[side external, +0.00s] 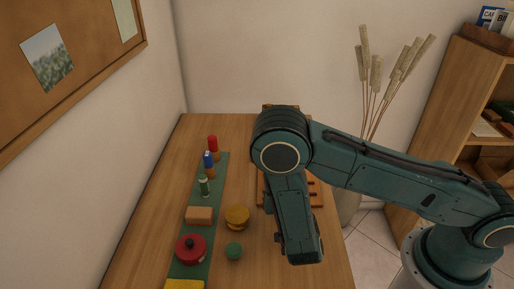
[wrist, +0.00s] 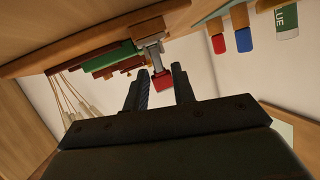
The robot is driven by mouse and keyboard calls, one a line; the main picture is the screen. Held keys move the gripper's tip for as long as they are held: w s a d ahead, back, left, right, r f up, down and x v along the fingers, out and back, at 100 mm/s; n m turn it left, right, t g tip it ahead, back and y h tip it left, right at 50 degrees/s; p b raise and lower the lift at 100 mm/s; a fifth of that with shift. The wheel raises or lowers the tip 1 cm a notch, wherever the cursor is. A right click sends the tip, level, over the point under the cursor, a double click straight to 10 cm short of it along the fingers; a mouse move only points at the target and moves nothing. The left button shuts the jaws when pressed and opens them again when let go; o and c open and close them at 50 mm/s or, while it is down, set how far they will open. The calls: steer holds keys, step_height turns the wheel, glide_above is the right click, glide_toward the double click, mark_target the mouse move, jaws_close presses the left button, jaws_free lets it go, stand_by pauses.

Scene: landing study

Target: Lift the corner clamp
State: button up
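In the wrist view, a grey metal piece with a red end, which looks like the corner clamp (wrist: 151,48), shows beyond my fingers. Its red end appears between the two fingertips in the picture, with a gap to each finger. My gripper (wrist: 160,88) is open, with its two dark fingers apart and nothing held. I cannot tell how far the clamp is from the fingertips. In the side external view the clamp is not visible, and my arm hides part of the table; my fingers cannot be made out there.
A wooden rack (side external: 314,193) is partly behind my arm.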

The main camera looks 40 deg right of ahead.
steer(key=shift+v, duration=3.75)
